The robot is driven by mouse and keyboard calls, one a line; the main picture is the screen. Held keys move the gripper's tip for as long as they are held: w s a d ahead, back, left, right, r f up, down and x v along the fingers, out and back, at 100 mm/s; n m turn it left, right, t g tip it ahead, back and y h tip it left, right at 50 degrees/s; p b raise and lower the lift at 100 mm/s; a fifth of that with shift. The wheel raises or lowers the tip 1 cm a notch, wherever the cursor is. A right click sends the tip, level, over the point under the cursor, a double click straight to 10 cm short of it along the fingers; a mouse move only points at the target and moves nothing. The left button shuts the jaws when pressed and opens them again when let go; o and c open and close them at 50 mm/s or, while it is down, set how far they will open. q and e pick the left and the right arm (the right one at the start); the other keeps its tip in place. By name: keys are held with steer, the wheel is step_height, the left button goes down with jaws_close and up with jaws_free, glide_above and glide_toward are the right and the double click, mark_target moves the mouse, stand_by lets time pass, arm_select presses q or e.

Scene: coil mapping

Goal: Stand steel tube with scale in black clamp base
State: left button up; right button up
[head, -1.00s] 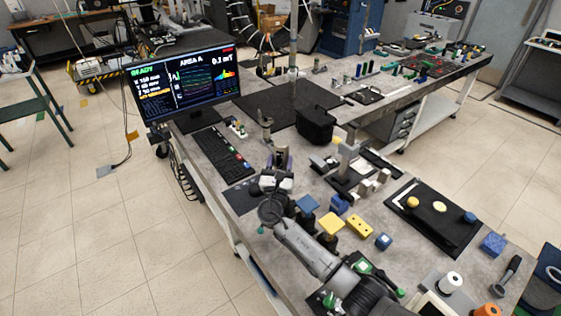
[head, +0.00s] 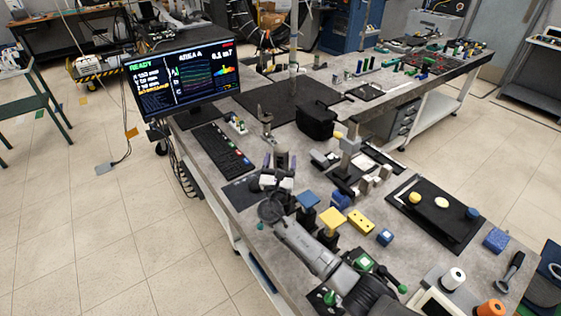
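My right gripper (head: 280,160) points away over the left part of the near bench, close to the keyboard. Its two fingers stand apart with a grey upright piece seen between them. I cannot tell whether they touch it. A slim upright steel tube (head: 293,72) stands at the far end of the dark mat; its scale marks are too small to see. A black base with a grey upright block (head: 350,150) stands right of my gripper. I cannot tell for sure which piece is the black clamp base. My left gripper is not in view.
A monitor (head: 183,80) and keyboard (head: 222,150) line the left edge. A black bin (head: 317,120) stands behind my gripper. Yellow and blue blocks (head: 361,221) and a black tray (head: 436,238) lie to the right. The dark mat (head: 275,100) has bare room.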

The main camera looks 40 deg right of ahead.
steer(key=shift+o, duration=0.4)
steer(key=shift+f, duration=0.2)
steer(key=shift+s+a, duration=0.1)
steer(key=shift+s+a+f, duration=0.1)
steer(key=shift+s+a, duration=0.1)
steer(key=p+v, duration=0.1)
steer(key=v, duration=1.2)
steer(key=shift+p, duration=0.35)
